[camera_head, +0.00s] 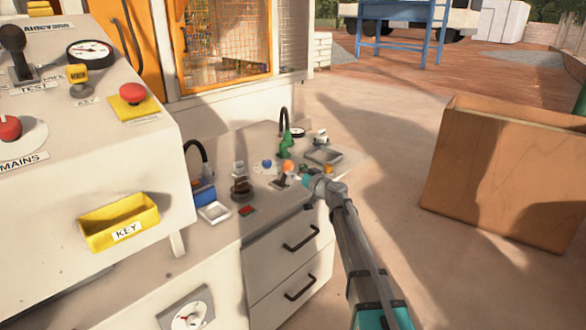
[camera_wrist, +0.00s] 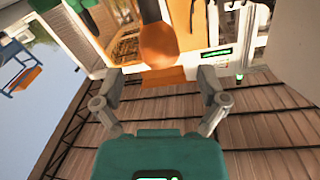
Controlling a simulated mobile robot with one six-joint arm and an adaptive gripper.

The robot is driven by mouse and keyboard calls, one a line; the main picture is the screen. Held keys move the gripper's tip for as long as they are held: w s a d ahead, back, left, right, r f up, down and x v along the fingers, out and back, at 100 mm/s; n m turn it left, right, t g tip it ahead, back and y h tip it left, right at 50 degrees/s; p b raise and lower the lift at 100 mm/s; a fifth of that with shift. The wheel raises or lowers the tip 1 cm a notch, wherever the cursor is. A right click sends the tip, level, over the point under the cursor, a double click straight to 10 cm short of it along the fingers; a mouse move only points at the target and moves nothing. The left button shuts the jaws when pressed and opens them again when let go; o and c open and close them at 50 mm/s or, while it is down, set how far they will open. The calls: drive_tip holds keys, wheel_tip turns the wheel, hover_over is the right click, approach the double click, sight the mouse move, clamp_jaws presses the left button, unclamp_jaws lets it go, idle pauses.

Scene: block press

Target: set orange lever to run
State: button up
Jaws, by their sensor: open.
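The orange lever's round knob (camera_wrist: 158,45) shows in the wrist view just beyond my fingertips, centred between them, on a dark stem at the top of the picture. In the head view a small orange knob (camera_head: 288,166) stands on the low bench, beside the end of my arm. My gripper (camera_wrist: 157,78) is open, with a finger on each side and nothing between the pads. I cannot tell whether the fingers touch the knob. In the head view my gripper (camera_head: 308,180) is small and its fingers are hard to make out. No run marking is readable.
The bench also holds a green handle (camera_head: 285,143), a blue knob (camera_head: 266,164), a dark knob (camera_head: 241,187) and a grey tray (camera_head: 323,155). A panel with a red button (camera_head: 132,93) and yellow key tray (camera_head: 120,220) stands left. A cardboard box (camera_head: 500,170) stands right.

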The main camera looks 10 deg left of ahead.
sight(292, 169)
drive_tip(key=shift+x, duration=2.4)
